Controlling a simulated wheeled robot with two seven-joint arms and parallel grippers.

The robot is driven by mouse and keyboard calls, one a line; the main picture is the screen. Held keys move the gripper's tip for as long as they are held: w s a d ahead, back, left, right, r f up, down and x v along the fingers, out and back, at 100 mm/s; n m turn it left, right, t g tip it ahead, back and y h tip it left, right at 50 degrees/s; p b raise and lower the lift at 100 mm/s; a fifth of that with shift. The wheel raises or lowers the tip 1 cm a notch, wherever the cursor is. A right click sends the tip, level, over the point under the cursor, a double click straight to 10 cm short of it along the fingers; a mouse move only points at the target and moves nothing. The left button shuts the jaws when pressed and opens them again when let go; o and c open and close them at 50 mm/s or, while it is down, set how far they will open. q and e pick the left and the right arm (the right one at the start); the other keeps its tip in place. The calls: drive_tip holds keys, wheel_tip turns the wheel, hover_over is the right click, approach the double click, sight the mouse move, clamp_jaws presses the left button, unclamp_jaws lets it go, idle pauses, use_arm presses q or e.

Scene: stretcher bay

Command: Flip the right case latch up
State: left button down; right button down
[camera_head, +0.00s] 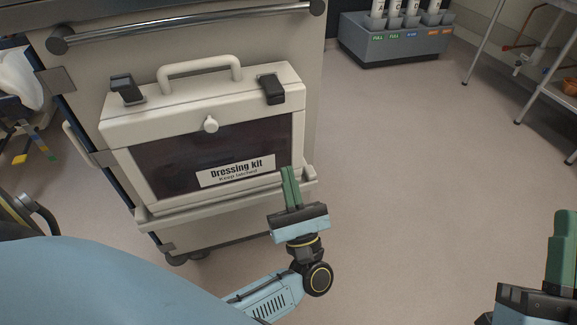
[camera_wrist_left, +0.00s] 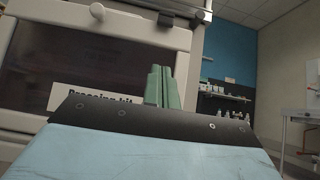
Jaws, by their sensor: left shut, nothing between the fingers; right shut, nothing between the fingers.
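The white dressing kit case (camera_head: 180,122) stands on a ledge at the front of a cart. Its right latch (camera_head: 271,89) is black and lies down over the case's top front edge; the left latch (camera_head: 126,89) looks tilted up from the lid. The right latch also shows in the left wrist view (camera_wrist_left: 180,14) at the top. My left gripper (camera_head: 289,180) is shut and empty, below the right latch, near the case's lower right corner. In the left wrist view its green fingers (camera_wrist_left: 161,86) are together. My right gripper (camera_head: 566,235) is shut and empty at the right edge.
The case has a carry handle (camera_head: 200,68), a round white knob (camera_head: 211,124) and a dark window with a label (camera_head: 236,171). The cart's rail (camera_head: 190,27) runs above it. A grey cylinder rack (camera_head: 397,42) stands at the back. The floor right of the cart is clear.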

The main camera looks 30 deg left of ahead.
use_arm(q)
approach(271, 88)
drive_tip(key=w+a+f, duration=0.2)
drive_tip(key=f, duration=0.1)
drive_tip(key=shift+w+a, duration=0.3)
drive_tip(key=shift+w, duration=0.1)
wheel_tip(271, 88, up, 3)
drive_tip(key=shift+a+r, duration=0.1)
drive_tip(key=shift+r, duration=0.5)
drive_tip(key=shift+r, duration=0.1)
